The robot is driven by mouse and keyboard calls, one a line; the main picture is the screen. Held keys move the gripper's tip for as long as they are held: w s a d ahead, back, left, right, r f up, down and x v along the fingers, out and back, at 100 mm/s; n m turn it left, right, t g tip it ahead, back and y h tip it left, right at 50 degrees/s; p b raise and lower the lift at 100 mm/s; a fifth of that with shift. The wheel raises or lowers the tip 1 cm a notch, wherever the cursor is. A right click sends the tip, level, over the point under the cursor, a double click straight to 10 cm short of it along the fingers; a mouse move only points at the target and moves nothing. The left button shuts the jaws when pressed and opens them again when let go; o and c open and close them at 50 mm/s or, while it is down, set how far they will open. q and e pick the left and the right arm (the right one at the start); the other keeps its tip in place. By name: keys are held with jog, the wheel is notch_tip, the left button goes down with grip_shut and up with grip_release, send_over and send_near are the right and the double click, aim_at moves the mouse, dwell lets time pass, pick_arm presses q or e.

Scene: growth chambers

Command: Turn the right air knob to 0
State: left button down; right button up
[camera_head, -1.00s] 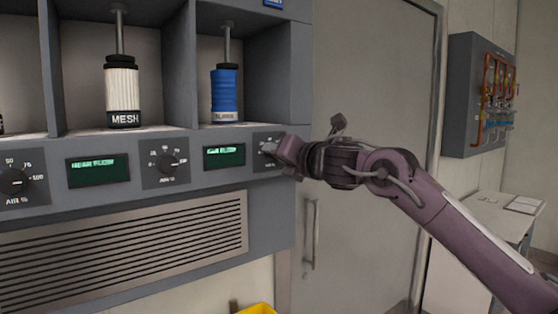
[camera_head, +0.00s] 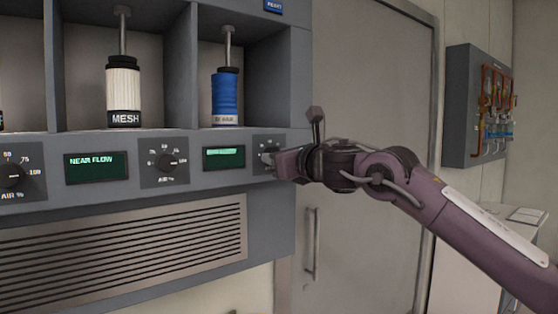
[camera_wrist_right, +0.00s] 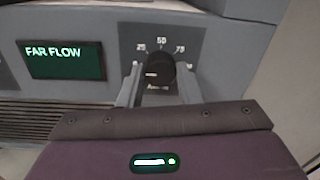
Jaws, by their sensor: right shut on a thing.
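The right air knob (camera_wrist_right: 158,72) is a round black knob on a grey dial plate, with 25, 50 and 75 readable in the right wrist view. Its small white mark lies on the left side of its face; the exact reading is hard to tell. The 0 and 100 ends of the scale are largely covered by the fingers. My right gripper (camera_wrist_right: 158,92) is shut on this knob, one finger on each side. In the head view my right gripper (camera_head: 272,160) reaches the rightmost dial plate (camera_head: 268,142) from the right and hides most of the knob.
A FAR FLOW display (camera_wrist_right: 62,60) is left of the knob. Further left are the middle air knob (camera_head: 167,162), NEAR FLOW display (camera_head: 96,166) and another air knob (camera_head: 14,176). MESH (camera_head: 123,90) and blue (camera_head: 225,98) cylinders stand above. A grey door (camera_head: 365,100) is behind my arm.

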jog(key=shift+f+n, duration=0.2)
jog(key=shift+n, duration=0.1)
jog(key=o, duration=1)
jog(key=shift+r, duration=0.1)
jog(key=shift+c, duration=0.2)
jog(key=shift+s, duration=0.1)
jog(key=b+v, duration=0.3)
jog(key=v, duration=0.4)
jog(key=shift+s+d, duration=0.2)
jog(key=shift+s, duration=0.05)
jog(key=shift+w, duration=0.1)
